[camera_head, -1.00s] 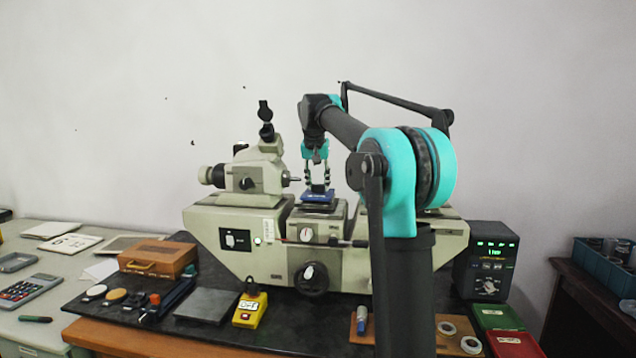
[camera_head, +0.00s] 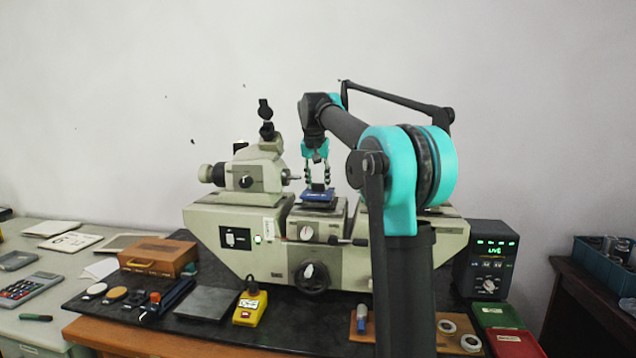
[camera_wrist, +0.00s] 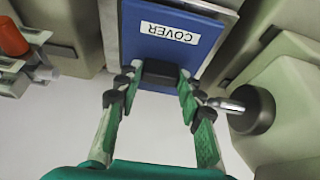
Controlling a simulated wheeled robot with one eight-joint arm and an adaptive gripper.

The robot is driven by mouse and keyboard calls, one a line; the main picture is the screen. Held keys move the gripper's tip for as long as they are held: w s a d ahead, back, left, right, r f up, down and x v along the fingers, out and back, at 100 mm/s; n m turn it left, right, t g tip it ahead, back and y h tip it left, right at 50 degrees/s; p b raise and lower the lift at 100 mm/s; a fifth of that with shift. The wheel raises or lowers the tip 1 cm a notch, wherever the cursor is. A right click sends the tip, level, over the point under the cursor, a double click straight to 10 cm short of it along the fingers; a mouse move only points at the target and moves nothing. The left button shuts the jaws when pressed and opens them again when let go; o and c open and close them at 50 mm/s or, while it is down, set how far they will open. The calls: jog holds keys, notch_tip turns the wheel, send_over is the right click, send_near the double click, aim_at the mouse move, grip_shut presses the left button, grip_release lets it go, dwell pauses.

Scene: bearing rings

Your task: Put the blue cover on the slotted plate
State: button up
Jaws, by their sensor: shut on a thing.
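The blue cover (camera_head: 313,195) is a flat blue rectangle over the small stage in the middle of the machine. In the wrist view the cover (camera_wrist: 185,52) shows a white "COVER" label and a black block-shaped grip at its near edge. My gripper (camera_head: 318,182) is above it, and in the wrist view my gripper (camera_wrist: 158,76) has its fingers shut on that black grip from both sides. A grey edge (camera_wrist: 109,40) shows beside and under the cover, perhaps the slotted plate. Its slots are hidden, and I cannot tell whether the cover touches it.
The machine's left head (camera_head: 250,175) and its spindle stand close left of my gripper. A rounded metal part (camera_wrist: 252,110) is close at right in the wrist view. A wooden box (camera_head: 155,258), a grey plate (camera_head: 207,303) and a yellow switch box (camera_head: 250,308) lie on the bench in front.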

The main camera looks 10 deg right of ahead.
jog(key=shift+f, duration=0.3)
dwell(0.5)
jog(key=o, duration=1.3)
jog(key=shift+r, duration=4.3)
